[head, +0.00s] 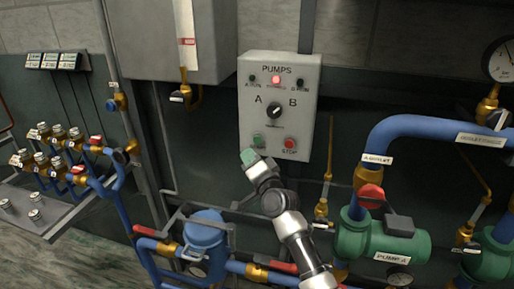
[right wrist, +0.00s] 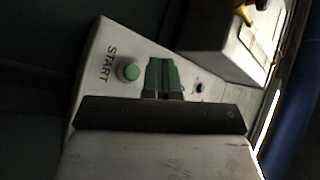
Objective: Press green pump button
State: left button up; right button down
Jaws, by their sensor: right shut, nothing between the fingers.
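The grey PUMPS panel (head: 304,88) is on the wall in the middle of the head view. Its green start button (head: 258,139) is at the lower left, above the tip of my right gripper (head: 248,156). My right gripper is shut and empty, just below and left of the button. In the right wrist view the green button (right wrist: 130,72) shows beside the START label. The green fingertips (right wrist: 162,74) appear right of it, apart from it in the picture. The exact gap in depth cannot be told. My left gripper is not in view.
A red STOP button (head: 290,143) sits right of the green one. A selector knob (head: 278,111) is above, and a red lamp (head: 276,79) glows. Blue pipes (head: 420,124) and a green pump (head: 362,240) fill the lower right.

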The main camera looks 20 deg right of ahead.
aim_at(258, 139)
pick_arm(q)
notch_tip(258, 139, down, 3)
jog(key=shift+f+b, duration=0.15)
jog(key=shift+b, duration=1.05)
pick_arm(e)
jog(key=w+d, duration=0.2)
jog(key=w, duration=0.1)
jog(key=shift+w+d, duration=0.15)
pick_arm(q)
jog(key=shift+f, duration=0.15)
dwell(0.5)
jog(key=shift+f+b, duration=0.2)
jog(key=shift+b, duration=0.15)
pick_arm(e)
jog(key=shift+w+d, duration=0.2)
jog(key=shift+w, duration=0.15)
